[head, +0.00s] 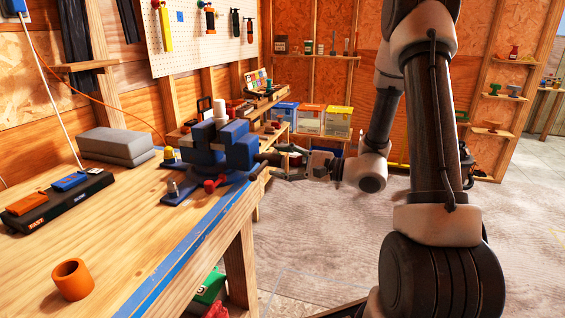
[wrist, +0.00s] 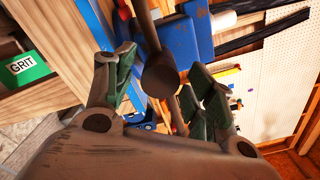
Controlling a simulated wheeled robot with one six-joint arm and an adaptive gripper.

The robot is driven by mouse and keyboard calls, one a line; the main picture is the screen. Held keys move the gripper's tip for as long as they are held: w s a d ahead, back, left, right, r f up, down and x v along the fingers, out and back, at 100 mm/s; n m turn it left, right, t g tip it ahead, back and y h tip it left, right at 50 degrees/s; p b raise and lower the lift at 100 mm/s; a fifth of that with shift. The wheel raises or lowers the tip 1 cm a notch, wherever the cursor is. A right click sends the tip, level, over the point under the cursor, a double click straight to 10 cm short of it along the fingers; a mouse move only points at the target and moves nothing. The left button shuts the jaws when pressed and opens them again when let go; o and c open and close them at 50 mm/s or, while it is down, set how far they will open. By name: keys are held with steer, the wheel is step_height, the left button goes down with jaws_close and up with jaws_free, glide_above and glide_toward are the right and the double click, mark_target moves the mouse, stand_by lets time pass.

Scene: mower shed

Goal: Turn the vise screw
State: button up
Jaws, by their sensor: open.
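The blue vise (head: 235,148) stands at the far right corner of the wooden workbench; its blue body also shows in the wrist view (wrist: 178,40). The dark vise screw (wrist: 160,76) faces my wrist camera with its round end, and a dark handle bar crosses it. My gripper (head: 284,162) is level with the screw, just right of the vise. Its fingers are open, with one green-padded finger (wrist: 118,80) left of the screw end and the other (wrist: 208,105) right of it. I see no clear contact. The fingertips are small in the head view.
The workbench (head: 130,235) holds an orange cup (head: 72,280), a black case (head: 55,203) and a grey block (head: 115,146). A red-knobbed part (head: 212,184) lies before the vise. Lidded bins (head: 310,120) stand behind.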

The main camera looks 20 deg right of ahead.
steer(key=c, duration=1.1)
steer(key=shift+o, duration=0.2)
steer(key=shift+m, duration=0.5)
steer(key=m, duration=0.5)
steer(key=shift+m, duration=0.4)
steer(key=m, duration=0.3)
steer(key=shift+f+m, duration=0.1)
steer(key=shift+m, duration=0.2)
steer(key=shift+s+a+m, duration=0.1)
steer(key=shift+m, duration=1.4)
